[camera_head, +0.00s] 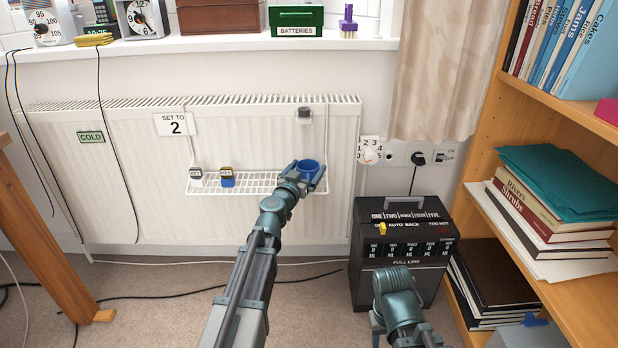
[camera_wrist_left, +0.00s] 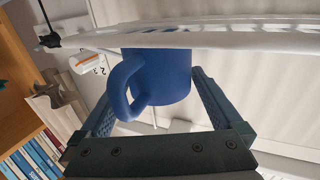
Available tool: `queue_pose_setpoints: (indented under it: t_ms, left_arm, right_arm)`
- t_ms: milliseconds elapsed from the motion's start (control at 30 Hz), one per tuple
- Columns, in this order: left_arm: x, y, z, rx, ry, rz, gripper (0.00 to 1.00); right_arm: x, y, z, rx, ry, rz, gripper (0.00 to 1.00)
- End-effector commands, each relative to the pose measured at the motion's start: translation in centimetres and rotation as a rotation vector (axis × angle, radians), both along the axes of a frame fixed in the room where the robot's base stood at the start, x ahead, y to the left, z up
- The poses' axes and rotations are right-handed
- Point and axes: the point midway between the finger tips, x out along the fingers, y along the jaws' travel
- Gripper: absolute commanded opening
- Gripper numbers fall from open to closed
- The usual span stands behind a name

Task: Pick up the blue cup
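The blue cup (camera_head: 307,169) stands at the right end of the white wire rack on the radiator. In the left wrist view, which is upside down, the cup (camera_wrist_left: 162,80) rests against the white rack (camera_wrist_left: 230,38), with its handle on the left. My left gripper (camera_head: 304,176) is at the cup. Its two fingers (camera_wrist_left: 160,100) are apart, one on each side of the cup, with visible room between at least one finger and the cup wall. Part of my right arm shows at the bottom right of the head view, but its fingers cannot be made out.
The wire rack (camera_head: 262,182) also holds a small white-and-dark item (camera_head: 196,177) and a blue-and-yellow one (camera_head: 227,178). A black box (camera_head: 400,235) stands on the floor to the right. A wooden bookshelf (camera_head: 478,150) is at the right, and a wooden leg (camera_head: 45,235) at the left.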

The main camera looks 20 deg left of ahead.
Motion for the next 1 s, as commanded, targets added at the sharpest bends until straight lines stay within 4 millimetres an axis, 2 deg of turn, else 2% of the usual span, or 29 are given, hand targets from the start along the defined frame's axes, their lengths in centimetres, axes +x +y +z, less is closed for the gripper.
queue_pose_setpoints:
  t_ms: [33, 67, 400, 767, 1000]
  left_arm:
    - [0.0, 0.0, 0.0, 0.000, 0.000, 0.000, 0.93]
    - [0.0, 0.0, 0.0, 0.000, 0.000, 0.000, 0.87]
    - [0.0, 0.0, 0.0, 0.000, 0.000, 0.000, 0.26]
    - [0.0, 0.0, 0.2, 0.000, 0.000, -0.001, 0.26]
    - [0.0, 0.1, 1.1, 0.000, 0.000, -0.001, 0.26]
  right_arm:
    - [0.0, 0.0, 0.0, 0.000, 0.000, 0.000, 0.50]
    - [0.0, 0.0, 0.0, 0.000, 0.000, 0.000, 0.50]
    - [0.0, 0.0, 0.0, 0.000, 0.000, 0.000, 0.50]
    - [0.0, 0.0, 0.2, 0.000, 0.000, 0.000, 0.50]
    - [0.0, 0.0, 1.1, 0.000, 0.001, 0.000, 0.50]
